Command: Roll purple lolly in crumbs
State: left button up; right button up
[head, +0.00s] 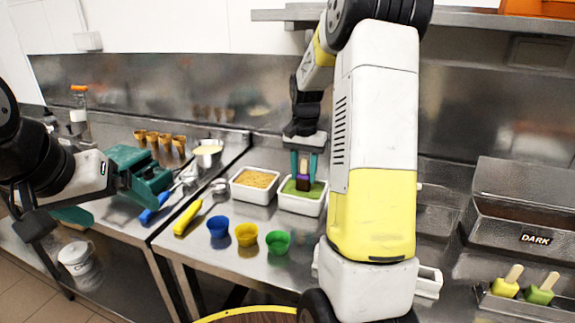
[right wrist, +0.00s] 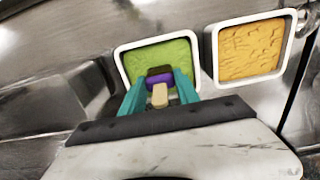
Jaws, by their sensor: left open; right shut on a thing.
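My right gripper (head: 304,172) points down over the white tray of green crumbs (head: 301,208). It is shut on the pale stick of the purple lolly (head: 303,183). In the right wrist view the purple lolly (right wrist: 160,79) shows between the teal fingers, with a dark brown end, against the green crumbs (right wrist: 180,54). I cannot tell whether the lolly touches the crumbs. My left gripper (head: 145,180) is open and empty at the left, above the counter near the blue-handled tool.
A white tray of orange-tan crumbs (head: 250,196) stands just left of the green one. Blue (head: 218,227), yellow (head: 246,235) and green cups (head: 278,242) stand in front. A yellow-handled tool (head: 187,218) lies left. Two other lollies (head: 541,290) stand at the right by the DARK box (head: 525,205).

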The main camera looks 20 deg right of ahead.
aim_at(308, 191)
jog(key=shift+f, duration=1.8)
jog(key=shift+d, duration=0.1)
jog(key=shift+s+d, duration=0.5)
jog(key=shift+d, duration=0.05)
jog(key=shift+w+a, duration=0.5)
jog(key=shift+a, duration=0.15)
jog(key=shift+w+a, duration=0.45)
jog(key=shift+a, duration=0.2)
jog(key=shift+s+d, duration=0.5)
jog(key=shift+d, duration=0.15)
jog(key=shift+s+d, duration=0.45)
jog(key=shift+d, duration=0.2)
jog(key=shift+w+a, duration=0.5)
jog(key=shift+a, duration=0.15)
jog(key=shift+r, duration=0.1)
jog(key=shift+r, duration=2.85)
